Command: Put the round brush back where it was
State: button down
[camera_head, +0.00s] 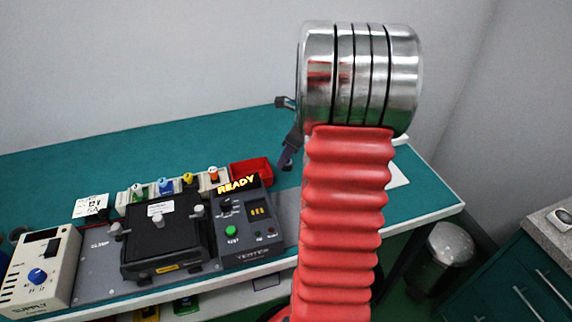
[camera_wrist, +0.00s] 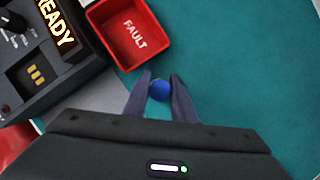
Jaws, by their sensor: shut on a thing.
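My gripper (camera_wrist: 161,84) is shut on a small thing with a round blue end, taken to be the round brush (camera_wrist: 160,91). In the wrist view only this blue end and a little grey show between the fingertips; the rest is hidden. The held thing is above the green bench top, close to the front right of the red FAULT bin. In the head view my gripper (camera_head: 288,157) shows as a dark shape left of my red arm, and the held thing cannot be made out there.
The red FAULT bin (camera_wrist: 131,31) also shows in the head view (camera_head: 251,171). The tester (camera_head: 243,231) reads READY, beside a black clamp fixture (camera_head: 164,240) and a supply box (camera_head: 41,270). Small coloured items line the back. Green bench top (camera_wrist: 250,70) is clear right of the bin.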

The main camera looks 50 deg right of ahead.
aim_at(286, 165)
jog(key=shift+f, duration=1.75)
jog(key=shift+f, duration=0.1)
jog(key=c, duration=1.5)
grip_release()
jog(key=v, duration=1.2)
jog(key=shift+w, duration=0.1)
